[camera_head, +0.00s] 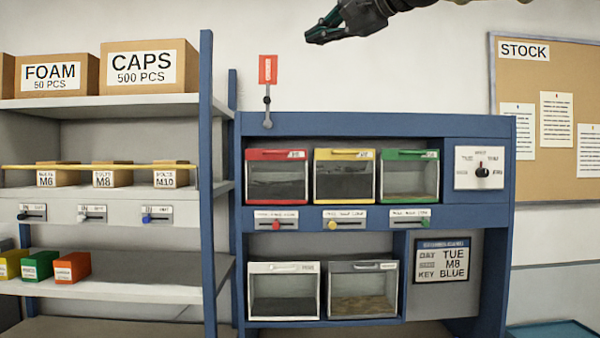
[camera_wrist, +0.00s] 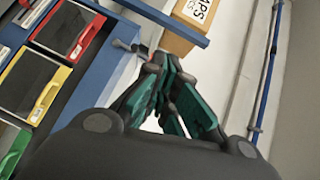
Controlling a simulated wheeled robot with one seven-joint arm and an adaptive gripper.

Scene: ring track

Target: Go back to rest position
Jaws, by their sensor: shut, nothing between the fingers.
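My gripper (camera_head: 318,34) shows at the top of the head view, high in front of the wall and above the blue cabinet (camera_head: 344,127). It points left and touches nothing there. In the wrist view my gripper (camera_wrist: 155,65) has its dark and teal fingers closed together at the tips, with nothing between them. The rest of my arm runs out of the top of the head view.
A red sign on a lever (camera_head: 268,70) stands on the cabinet top, left of my gripper. The cabinet holds bins with red (camera_head: 277,176), yellow (camera_head: 345,176) and green (camera_head: 409,176) frames. Shelves with a CAPS box (camera_head: 148,67) stand left. A STOCK board (camera_head: 550,90) hangs right.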

